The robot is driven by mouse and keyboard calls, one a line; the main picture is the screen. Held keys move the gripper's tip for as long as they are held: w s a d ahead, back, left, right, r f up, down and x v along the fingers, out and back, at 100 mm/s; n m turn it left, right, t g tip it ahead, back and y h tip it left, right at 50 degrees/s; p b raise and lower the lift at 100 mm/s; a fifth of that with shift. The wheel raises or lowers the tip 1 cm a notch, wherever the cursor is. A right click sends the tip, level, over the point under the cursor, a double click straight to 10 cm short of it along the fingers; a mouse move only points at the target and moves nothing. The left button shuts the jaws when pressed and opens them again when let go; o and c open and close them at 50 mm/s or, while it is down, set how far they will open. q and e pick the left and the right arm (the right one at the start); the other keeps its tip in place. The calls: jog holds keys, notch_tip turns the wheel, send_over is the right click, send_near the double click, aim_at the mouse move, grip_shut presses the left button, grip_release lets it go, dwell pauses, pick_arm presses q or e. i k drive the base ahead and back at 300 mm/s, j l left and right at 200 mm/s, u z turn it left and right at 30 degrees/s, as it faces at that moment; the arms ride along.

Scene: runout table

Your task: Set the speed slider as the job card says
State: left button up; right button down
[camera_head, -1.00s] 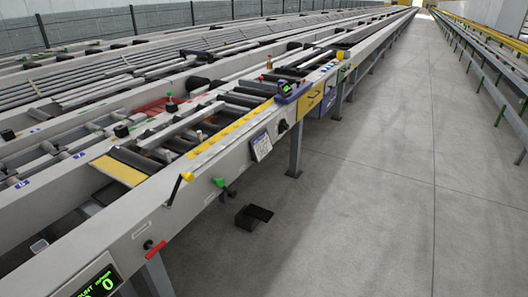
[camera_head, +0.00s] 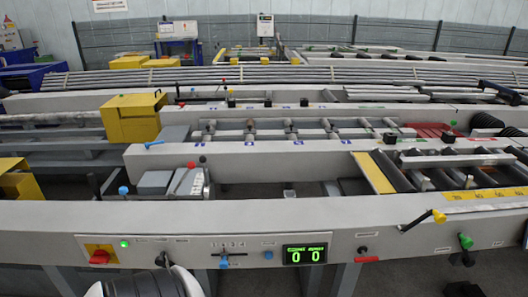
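On the front rail, a slot with small number marks above it carries a blue-handled lever (camera_head: 223,262), which looks like the speed slider. The handle hangs below the slot, toward its left part; the exact mark is too small to read surely. Right of it a black display (camera_head: 306,255) shows two green zeros; its small headings seem to read count and speed. I make out no job card in this view. Part of my own arm shows at the bottom left, but neither gripper is in view.
The front rail also carries a red knob on a yellow plate (camera_head: 99,256), a green lamp (camera_head: 124,244), a small blue knob (camera_head: 268,255), a red handle (camera_head: 366,260), a yellow-tipped crank (camera_head: 438,216) and a green knob (camera_head: 465,241). A yellow box (camera_head: 132,118) stands behind.

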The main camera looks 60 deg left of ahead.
aim_at(223, 264)
jog(key=u, duration=2.15)
